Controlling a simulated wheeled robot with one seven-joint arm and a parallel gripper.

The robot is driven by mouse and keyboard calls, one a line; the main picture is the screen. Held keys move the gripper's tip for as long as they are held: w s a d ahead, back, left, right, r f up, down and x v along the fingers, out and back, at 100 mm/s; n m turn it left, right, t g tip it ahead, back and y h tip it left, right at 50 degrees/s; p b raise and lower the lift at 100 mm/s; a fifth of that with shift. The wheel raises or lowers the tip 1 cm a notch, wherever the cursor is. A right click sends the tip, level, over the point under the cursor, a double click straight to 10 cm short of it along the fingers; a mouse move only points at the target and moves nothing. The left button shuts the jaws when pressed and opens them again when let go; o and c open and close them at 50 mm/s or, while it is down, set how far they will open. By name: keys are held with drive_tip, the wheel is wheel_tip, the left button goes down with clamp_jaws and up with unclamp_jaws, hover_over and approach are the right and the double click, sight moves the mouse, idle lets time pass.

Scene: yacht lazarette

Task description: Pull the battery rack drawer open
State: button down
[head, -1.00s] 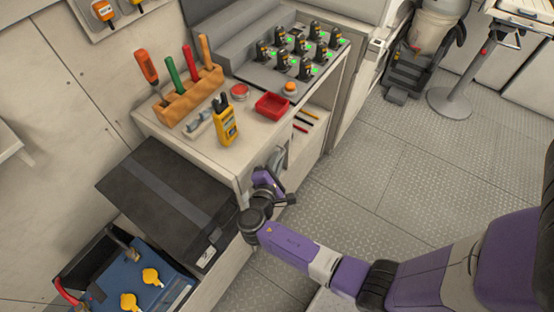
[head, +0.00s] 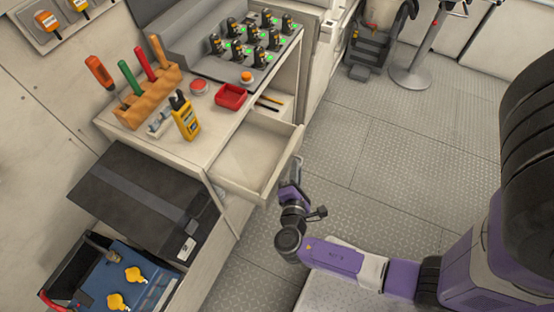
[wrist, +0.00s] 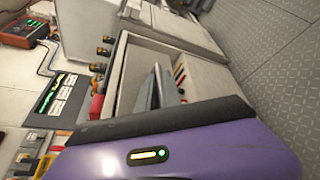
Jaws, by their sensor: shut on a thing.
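The beige drawer (head: 246,160) of the cabinet is pulled well out, and its inside shows as empty in the head view. In the wrist view the open drawer (wrist: 130,66) also shows. My gripper (head: 295,172) is at the outer front of the drawer, shut on its handle. The handle is mostly hidden by the gripper. The rack of black and yellow units with green lights (head: 238,52) stands on the cabinet top above.
Tools in a wooden block (head: 150,97), a yellow meter (head: 186,118) and a red tray (head: 231,96) stand on the cabinet top. A dark lid (head: 140,200) and blue battery (head: 125,280) are at lower left.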

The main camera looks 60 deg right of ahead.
drive_tip(key=shift+s, duration=1.65)
drive_tip(key=c, duration=1.8)
unclamp_jaws()
drive_tip(key=b+v, duration=0.1)
drive_tip(key=v, duration=0.6)
drive_tip(key=shift+s+a, duration=0.2)
drive_tip(key=shift+a, duration=0.15)
